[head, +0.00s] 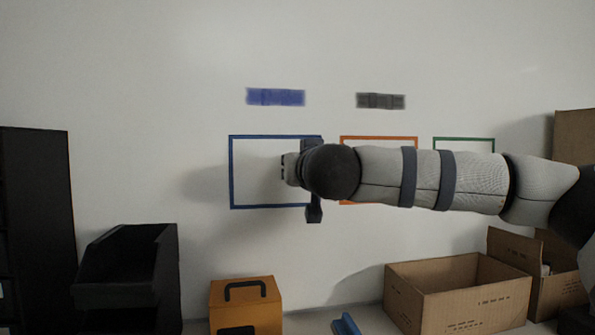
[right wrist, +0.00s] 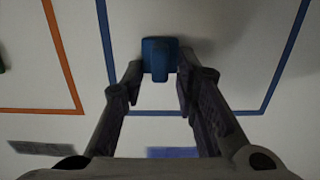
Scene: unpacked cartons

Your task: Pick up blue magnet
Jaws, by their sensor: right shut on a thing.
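The blue magnet (right wrist: 160,57) is a small blue block in the right wrist view, against the white wall inside a blue outlined rectangle (right wrist: 107,45). My right gripper (right wrist: 160,74) has one finger on each side of the magnet and is shut on it. Whether the magnet still touches the wall cannot be told. In the head view my right gripper (head: 286,167) is in front of the blue outlined rectangle (head: 231,172), and the magnet is hidden by my arm there. My left gripper is not in view.
An orange outline (head: 378,138) and a green outline (head: 464,139) are to the right, partly behind my arm. Below stand a black bin (head: 125,275), an orange box (head: 245,303), an open carton (head: 458,300) and a blue item (head: 345,325). The wall left of the blue outline is clear.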

